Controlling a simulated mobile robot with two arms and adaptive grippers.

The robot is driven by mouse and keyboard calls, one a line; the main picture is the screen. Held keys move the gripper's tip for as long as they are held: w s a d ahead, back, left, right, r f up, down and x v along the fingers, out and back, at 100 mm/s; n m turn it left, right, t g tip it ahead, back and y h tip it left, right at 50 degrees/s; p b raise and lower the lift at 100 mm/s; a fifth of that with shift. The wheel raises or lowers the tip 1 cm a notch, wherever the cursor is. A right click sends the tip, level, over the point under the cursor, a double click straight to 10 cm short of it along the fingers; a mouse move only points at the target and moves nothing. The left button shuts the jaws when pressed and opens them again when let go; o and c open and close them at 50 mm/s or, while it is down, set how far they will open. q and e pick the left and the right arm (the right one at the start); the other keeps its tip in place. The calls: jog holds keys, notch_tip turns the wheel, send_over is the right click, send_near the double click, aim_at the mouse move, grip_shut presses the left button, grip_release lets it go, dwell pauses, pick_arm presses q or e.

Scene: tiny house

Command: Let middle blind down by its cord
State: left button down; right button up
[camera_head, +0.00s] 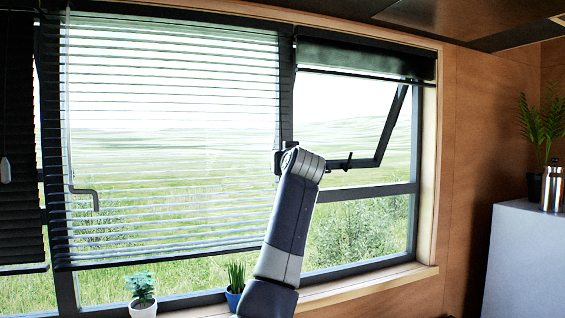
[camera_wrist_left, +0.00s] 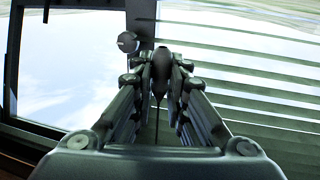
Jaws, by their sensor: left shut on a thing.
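The middle blind (camera_head: 170,150) hangs over the middle window with its slats spread and tilted open. Its bottom rail (camera_head: 165,260) is close above the sill. Its slats also show at the right in the left wrist view (camera_wrist_left: 250,85). My left gripper (camera_wrist_left: 162,68) is shut on a dark cord pull (camera_wrist_left: 160,72), with a thin dark strand running down from it between the fingers. In the head view my left arm rises in front of the window frame right of the middle blind, and its wrist mostly hides the gripper. My right gripper is not in view.
The right blind (camera_head: 365,58) is gathered high above an open window sash (camera_head: 382,130). The left blind (camera_head: 20,140) hangs low, with a cord pull (camera_head: 5,170) before it. Potted plants (camera_head: 142,289) (camera_head: 235,285) stand at the sill. A white cabinet (camera_head: 525,265) is at right.

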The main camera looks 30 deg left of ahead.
pick_arm(q)
jog(key=shift+f, duration=0.2)
jog(key=c, duration=1.8)
grip_release()
jog(key=shift+o, duration=1.1)
jog(key=shift+w+a, duration=0.1)
jog(key=shift+w+a+f, duration=0.1)
jog(key=shift+w, duration=0.05)
jog(key=v, duration=1.2)
